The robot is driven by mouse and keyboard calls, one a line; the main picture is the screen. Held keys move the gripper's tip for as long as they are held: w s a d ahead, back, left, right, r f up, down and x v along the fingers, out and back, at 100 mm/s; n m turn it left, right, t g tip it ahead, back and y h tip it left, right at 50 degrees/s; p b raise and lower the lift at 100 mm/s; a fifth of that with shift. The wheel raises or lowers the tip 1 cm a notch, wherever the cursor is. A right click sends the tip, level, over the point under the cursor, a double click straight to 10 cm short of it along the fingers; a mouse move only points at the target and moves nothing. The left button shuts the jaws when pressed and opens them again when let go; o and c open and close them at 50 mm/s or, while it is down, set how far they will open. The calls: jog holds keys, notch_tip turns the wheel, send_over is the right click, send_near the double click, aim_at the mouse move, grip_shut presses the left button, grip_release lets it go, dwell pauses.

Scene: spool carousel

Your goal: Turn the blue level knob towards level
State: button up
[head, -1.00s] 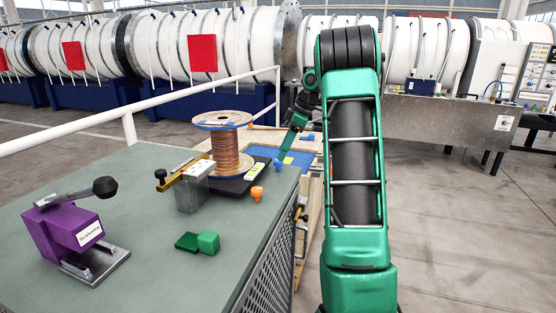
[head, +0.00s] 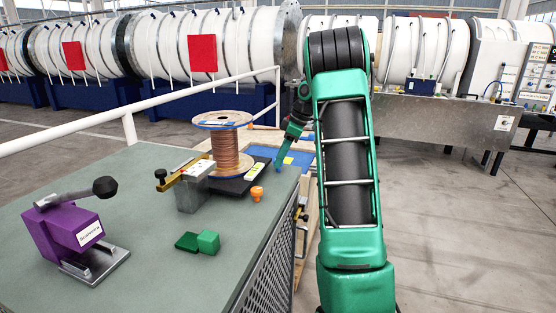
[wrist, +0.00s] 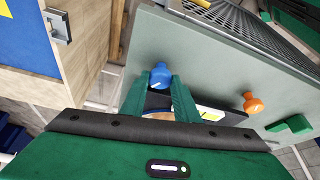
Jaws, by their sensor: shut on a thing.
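The blue level knob (wrist: 160,76) has a white pointer mark and stands at the edge of the grey-green bench (head: 130,190). In the wrist view it sits between the tips of my gripper's two green fingers (wrist: 160,84), which are shut on it. In the head view my gripper (head: 279,163) reaches down to the bench's far right corner, and the knob is small and mostly hidden there. A black plate with a white and yellow label (wrist: 208,114) lies just beyond the fingers; I cannot read it.
An orange knob (head: 257,194) stands close by on the bench. A copper wire spool (head: 226,155), a brass-armed metal block (head: 192,194), green blocks (head: 208,242) and a purple lever device (head: 78,232) stand farther left. A white railing (head: 130,127) runs behind.

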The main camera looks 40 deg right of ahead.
jog(key=shift+r+m+t, duration=0.1)
jog(key=shift+m+t, duration=0.2)
jog(key=shift+m, duration=0.3)
jog(key=o, duration=1.1)
jog(key=shift+c, duration=0.2)
jog(key=v, duration=1)
jog(key=shift+r, duration=0.35)
